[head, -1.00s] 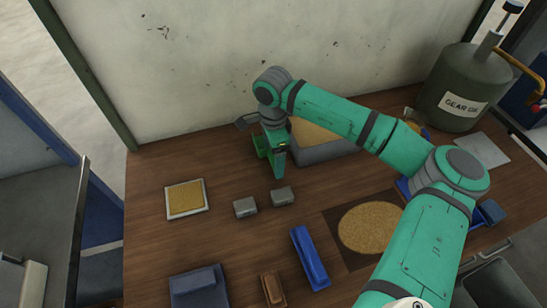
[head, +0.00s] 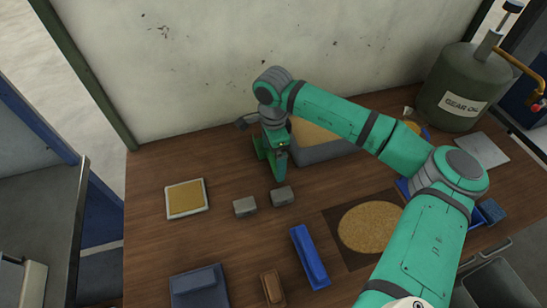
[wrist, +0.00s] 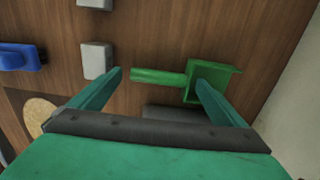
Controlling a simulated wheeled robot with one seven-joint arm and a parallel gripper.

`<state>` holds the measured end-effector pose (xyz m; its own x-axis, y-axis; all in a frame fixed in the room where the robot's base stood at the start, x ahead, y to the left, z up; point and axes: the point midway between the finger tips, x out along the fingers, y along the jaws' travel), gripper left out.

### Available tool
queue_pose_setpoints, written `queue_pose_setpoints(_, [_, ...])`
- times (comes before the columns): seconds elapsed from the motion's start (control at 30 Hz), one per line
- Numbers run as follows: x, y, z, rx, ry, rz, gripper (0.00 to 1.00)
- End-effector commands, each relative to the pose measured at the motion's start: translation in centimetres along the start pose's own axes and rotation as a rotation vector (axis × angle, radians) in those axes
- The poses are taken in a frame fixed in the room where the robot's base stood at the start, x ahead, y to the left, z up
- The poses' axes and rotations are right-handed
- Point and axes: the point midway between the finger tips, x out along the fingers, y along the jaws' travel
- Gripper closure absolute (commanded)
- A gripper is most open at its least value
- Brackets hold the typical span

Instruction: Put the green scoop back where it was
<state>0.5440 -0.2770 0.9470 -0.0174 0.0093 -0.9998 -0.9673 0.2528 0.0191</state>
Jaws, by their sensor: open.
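The green scoop (wrist: 208,80) lies on the wooden table in the wrist view, its handle (wrist: 158,76) pointing left and its square pan to the right. My gripper (wrist: 159,78) is open, pointing down, with one fingertip near the handle's left end and the other over the pan's near left side. I see no finger closed on the scoop. In the head view my gripper (head: 272,158) is low over the back of the table, left of a grey bin. There the scoop is mostly hidden by the gripper and hard to tell apart from it.
The grey bin (head: 338,152) with tan grain stands right of my gripper. Two grey blocks (head: 245,207) (head: 283,196) sit in front. A framed tan pad (head: 186,199) is left. A blue object (head: 309,257) and a round grain patch (head: 370,228) lie nearer. The back wall is close.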

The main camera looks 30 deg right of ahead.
Motion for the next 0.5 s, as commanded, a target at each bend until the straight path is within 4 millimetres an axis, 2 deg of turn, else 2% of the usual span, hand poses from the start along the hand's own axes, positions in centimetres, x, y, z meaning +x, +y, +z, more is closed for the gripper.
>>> queue_pose_setpoints(0.3, [-6.2,-0.1,0.0,0.000,0.003,-0.003,0.05])
queue_pose_setpoints(0.5, [-9.4,0.0,0.0,0.000,0.002,-0.002,0.05])
